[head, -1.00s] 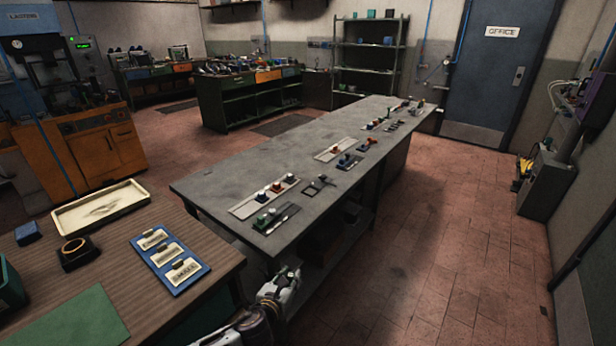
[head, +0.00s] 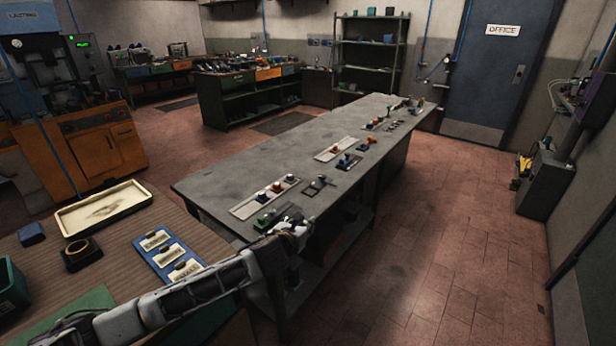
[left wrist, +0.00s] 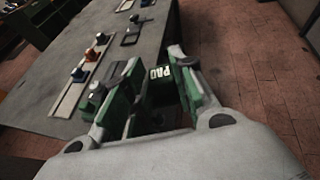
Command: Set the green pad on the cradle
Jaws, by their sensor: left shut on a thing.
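My left gripper (head: 292,226) is at the near right end of the long grey bench (head: 225,190). The fingers hide part of the pad. On the bench just beyond the gripper are a green piece with a knob (head: 265,220) and a small dark fixture (head: 318,184). I cannot tell for certain which fixture is the cradle. My right gripper is out of view.
A light strip with several coloured knobs (head: 265,197) lies along the bench, with more small fixtures farther back. A wooden table (head: 110,235) at left holds a cream tray (head: 103,207) and a blue label board (head: 165,258). The floor right of the bench is clear.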

